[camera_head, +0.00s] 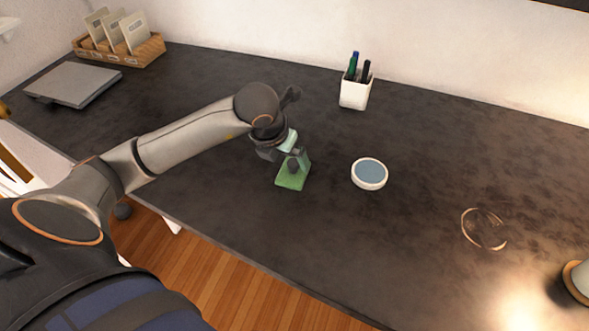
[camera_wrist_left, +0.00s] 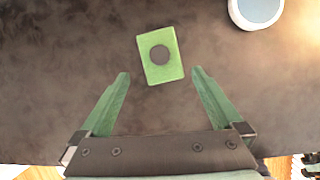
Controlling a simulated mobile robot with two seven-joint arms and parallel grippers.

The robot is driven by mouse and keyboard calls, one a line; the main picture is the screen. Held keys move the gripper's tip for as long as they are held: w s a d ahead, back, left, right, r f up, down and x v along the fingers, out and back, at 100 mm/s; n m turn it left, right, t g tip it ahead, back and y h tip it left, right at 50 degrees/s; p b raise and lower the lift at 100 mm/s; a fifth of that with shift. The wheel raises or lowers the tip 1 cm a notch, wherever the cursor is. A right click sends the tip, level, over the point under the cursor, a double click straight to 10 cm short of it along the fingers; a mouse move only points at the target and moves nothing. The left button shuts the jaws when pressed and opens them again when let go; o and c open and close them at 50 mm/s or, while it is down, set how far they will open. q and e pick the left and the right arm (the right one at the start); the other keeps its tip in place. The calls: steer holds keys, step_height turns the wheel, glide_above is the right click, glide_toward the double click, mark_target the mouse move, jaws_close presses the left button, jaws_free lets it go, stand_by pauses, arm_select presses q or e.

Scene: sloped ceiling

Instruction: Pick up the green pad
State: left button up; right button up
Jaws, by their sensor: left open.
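The green pad (camera_head: 291,181) lies flat on the dark tabletop near its front edge. In the left wrist view the green pad (camera_wrist_left: 152,73) is a rectangle with a dark round spot in its middle. My left gripper (camera_head: 297,160) is over the pad in the head view and hides part of it. In the left wrist view my left gripper (camera_wrist_left: 161,82) is open, with its two green fingers spread and nothing between them. The pad shows just ahead of the fingertips, roughly centred between them. My right gripper is not in view.
A round white dish with a blue-grey inside (camera_head: 369,174) sits right of the pad. A white pen cup (camera_head: 355,92) stands behind. A thin ring (camera_head: 484,229) lies further right. A grey laptop-like slab (camera_head: 74,84) and a wooden card holder (camera_head: 122,51) are at the back left.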

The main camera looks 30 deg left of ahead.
mark_target(292, 164)
arm_select(q)
steer(key=x, duration=0.6)
steer(key=shift+w+f, duration=0.2)
steer(key=shift+w, duration=0.3)
steer(key=c, duration=1.1)
steer(key=shift+r, duration=0.1)
